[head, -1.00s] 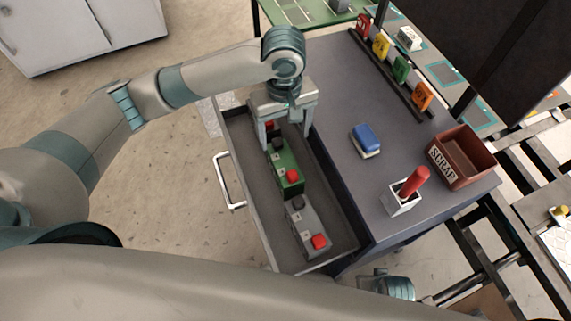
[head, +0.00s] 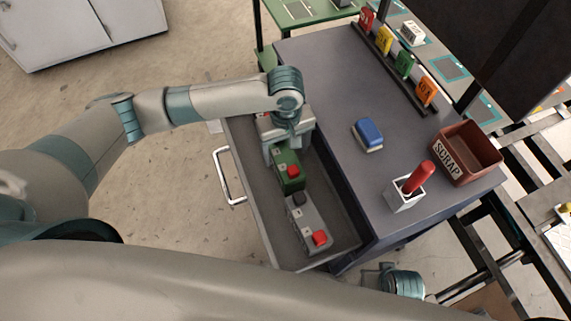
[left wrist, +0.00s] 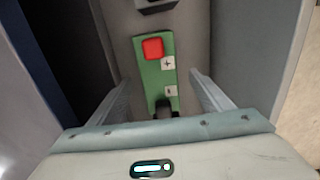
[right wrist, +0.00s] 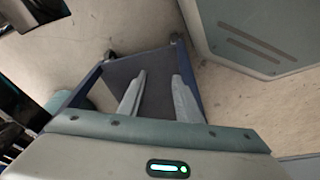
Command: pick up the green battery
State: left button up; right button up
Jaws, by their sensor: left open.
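The green battery (head: 290,178) lies in the open drawer, with a red terminal at its near end. It also shows in the left wrist view (left wrist: 153,72), with its black terminal close to my palm. My left gripper (head: 284,157) is open over the battery's far part. In the left wrist view its fingers (left wrist: 160,78) stand on either side of the battery, with gaps showing. In the head view the gripper hides the battery's far end. My right gripper (right wrist: 159,78) is open and empty, well above the floor.
A grey battery (head: 312,228) with a red terminal lies nearer in the drawer (head: 338,212). On the cabinet top are a blue-topped block (head: 367,134), a white holder (head: 402,197) with a red handle, a scrap bin (head: 466,156) and a row of coloured tags (head: 404,64).

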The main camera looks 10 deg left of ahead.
aim_at(286, 157)
pick_arm(q)
jog(key=shift+f, duration=0.6)
pick_arm(e)
jog(key=shift+r, duration=0.2)
pick_arm(q)
jog(key=shift+w+f, duration=0.1)
jog(key=shift+f, duration=0.4)
jog(key=f, duration=0.4)
jog(key=shift+w+a+b, duration=0.1)
jog(key=shift+w+b, duration=0.1)
jog(key=shift+b, duration=0.2)
jog(key=shift+f, duration=0.1)
pick_arm(e)
jog(key=shift+v, duration=1.25)
jog(key=shift+f, duration=0.15)
